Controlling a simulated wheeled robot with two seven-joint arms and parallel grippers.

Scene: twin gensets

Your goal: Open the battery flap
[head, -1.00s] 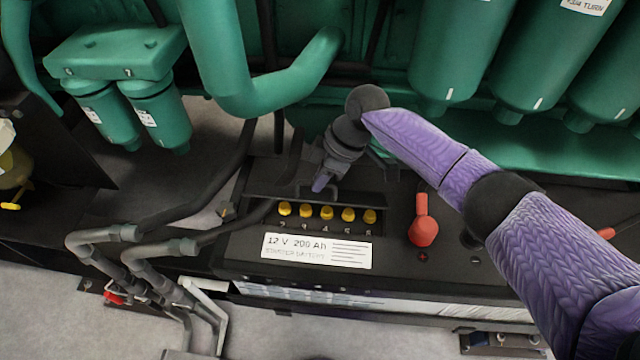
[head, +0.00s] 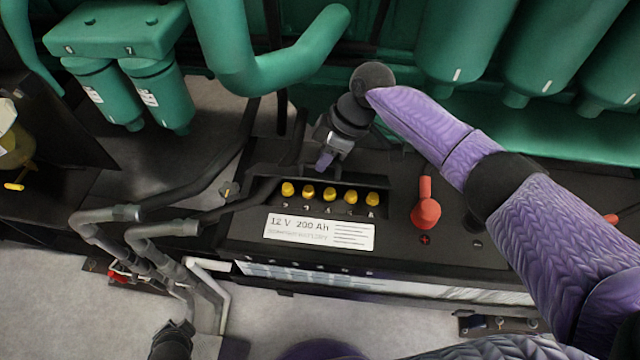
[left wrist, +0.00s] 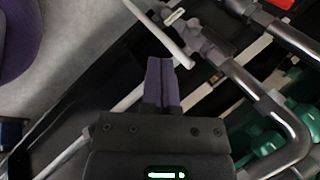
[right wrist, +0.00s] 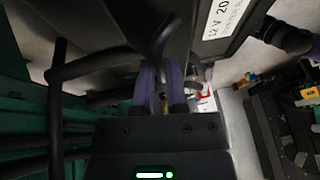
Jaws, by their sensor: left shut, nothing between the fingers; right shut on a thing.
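The black battery flap (head: 282,172) is a dark strip behind a row of several yellow caps (head: 330,195) on the battery, in the head view. It is raised enough that the caps show. My right gripper (head: 325,161) is at the flap's rear side and is shut on a black part that looks like the flap's handle. In the right wrist view the dark curved handle (right wrist: 168,38) runs to the fingers (right wrist: 160,90); the exact contact is hard to see. My left gripper (left wrist: 162,82) is shut and empty; in the head view only a dark part shows at the bottom.
The black battery (head: 470,250) has a white label (head: 318,230) and a red terminal cover (head: 426,208). Grey pipes (head: 140,235) stand at the left front. Green filters (head: 160,100) and engine pipes (head: 250,70) crowd the back. Pale floor (head: 40,290) is clear at lower left.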

